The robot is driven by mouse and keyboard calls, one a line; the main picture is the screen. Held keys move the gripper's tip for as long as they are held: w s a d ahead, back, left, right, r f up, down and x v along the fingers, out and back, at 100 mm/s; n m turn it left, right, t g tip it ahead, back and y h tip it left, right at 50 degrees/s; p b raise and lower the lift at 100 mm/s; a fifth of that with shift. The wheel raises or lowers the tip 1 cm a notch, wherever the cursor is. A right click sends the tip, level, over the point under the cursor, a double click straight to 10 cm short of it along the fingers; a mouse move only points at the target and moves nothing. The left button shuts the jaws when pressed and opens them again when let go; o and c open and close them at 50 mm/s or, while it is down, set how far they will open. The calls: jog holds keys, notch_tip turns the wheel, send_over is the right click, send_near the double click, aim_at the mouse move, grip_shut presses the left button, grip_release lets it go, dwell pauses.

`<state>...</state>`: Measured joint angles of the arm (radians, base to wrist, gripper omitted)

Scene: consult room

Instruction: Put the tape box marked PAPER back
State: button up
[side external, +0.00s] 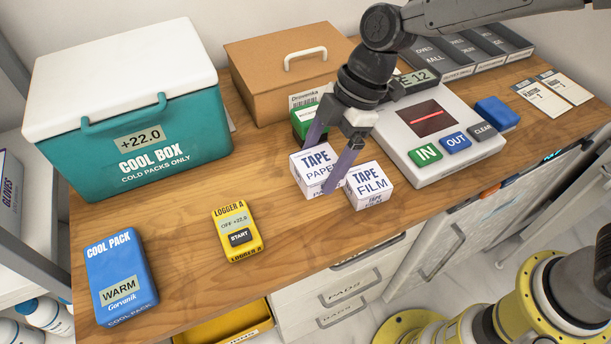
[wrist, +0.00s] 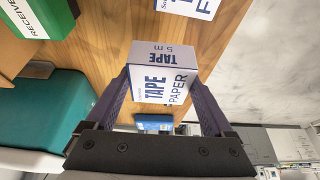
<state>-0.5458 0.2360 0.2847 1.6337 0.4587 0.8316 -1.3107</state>
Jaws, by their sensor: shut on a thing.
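The tape box marked PAPER (side external: 309,172) is a small white box with purple print near the middle of the wooden counter. My gripper (side external: 326,168) is shut on it, with one purple finger on each side. In the wrist view the PAPER box (wrist: 158,78) sits between both fingers of my gripper (wrist: 160,98). I cannot tell whether its base touches the counter. The tape box marked FILM (side external: 369,186) stands just to its right, apart from it; part of it shows at the top of the wrist view (wrist: 190,6).
A green box (side external: 303,122) stands close behind. The scanner with IN and OUT keys (side external: 404,119) is to the right. A cardboard box (side external: 262,60), teal cool box (side external: 150,150), yellow logger (side external: 237,232) and blue cool pack (side external: 118,270) are around. Counter between logger and tape boxes is clear.

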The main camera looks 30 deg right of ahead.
aim_at(305, 168)
jog(key=f, duration=0.1)
jog(key=w+a+f, duration=0.1)
jog(key=w+f, duration=0.1)
jog(key=shift+w+a+f, duration=0.15)
jog(key=shift+a+f, duration=0.1)
jog(key=shift+a, duration=0.15)
jog(key=shift+f, duration=1.4)
jog(key=shift+f, duration=0.15)
jog(key=o, duration=1.1)
jog(key=v, duration=1.2)
jog(key=shift+d, duration=0.1)
jog(key=shift+d+r, duration=0.1)
jog(key=shift+r, duration=0.15)
